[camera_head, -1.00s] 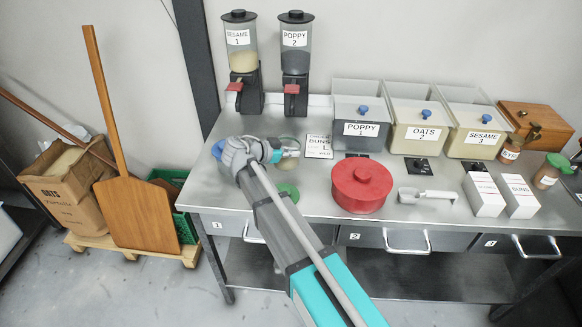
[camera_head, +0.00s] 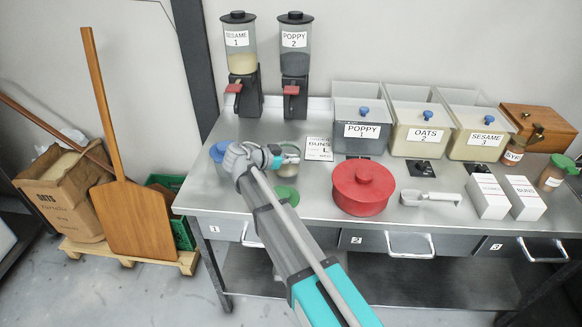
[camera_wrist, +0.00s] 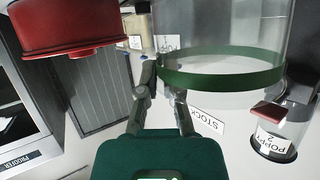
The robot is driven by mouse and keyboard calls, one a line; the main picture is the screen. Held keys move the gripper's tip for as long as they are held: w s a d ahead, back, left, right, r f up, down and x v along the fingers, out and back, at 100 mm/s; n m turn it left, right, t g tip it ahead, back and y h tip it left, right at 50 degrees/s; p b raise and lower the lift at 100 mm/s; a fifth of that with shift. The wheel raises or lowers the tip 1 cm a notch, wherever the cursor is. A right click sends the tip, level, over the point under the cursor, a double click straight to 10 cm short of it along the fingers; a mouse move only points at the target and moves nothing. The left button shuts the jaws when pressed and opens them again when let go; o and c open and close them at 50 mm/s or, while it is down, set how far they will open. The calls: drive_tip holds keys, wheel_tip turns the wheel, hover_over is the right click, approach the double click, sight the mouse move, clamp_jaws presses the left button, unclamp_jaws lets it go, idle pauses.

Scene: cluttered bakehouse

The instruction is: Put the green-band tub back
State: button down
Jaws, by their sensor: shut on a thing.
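The green-band tub (camera_wrist: 219,76) is clear, with a dark green band around it, and fills the upper middle of the wrist view. My gripper (camera_wrist: 164,92) is shut on it at the band. In the head view my gripper (camera_head: 284,157) is over the left part of the steel table, and the tub is mostly hidden behind it. A green round lid-like piece (camera_head: 287,195) shows just below my gripper. I cannot tell whether the tub touches the table.
A blue-topped tub (camera_head: 218,151) stands left of my gripper, partly hidden. A red round tin (camera_head: 363,188) stands to the right, with a white scoop (camera_head: 430,198) beyond. Dispensers (camera_head: 295,65) and a label card (camera_head: 318,149) are behind. Lidded bins (camera_head: 421,141) line the back.

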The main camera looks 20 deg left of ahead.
drive_tip(key=shift+f+b, duration=0.45)
drive_tip(key=shift+f, duration=0.3)
drive_tip(key=c, duration=0.8)
unclamp_jaws()
drive_tip(key=shift+f, duration=0.1)
drive_tip(key=shift+r, duration=0.25)
drive_tip(key=p+v, duration=0.4)
drive_tip(key=v, duration=0.8)
drive_tip(key=shift+p, duration=0.35)
drive_tip(key=shift+a+f, duration=0.1)
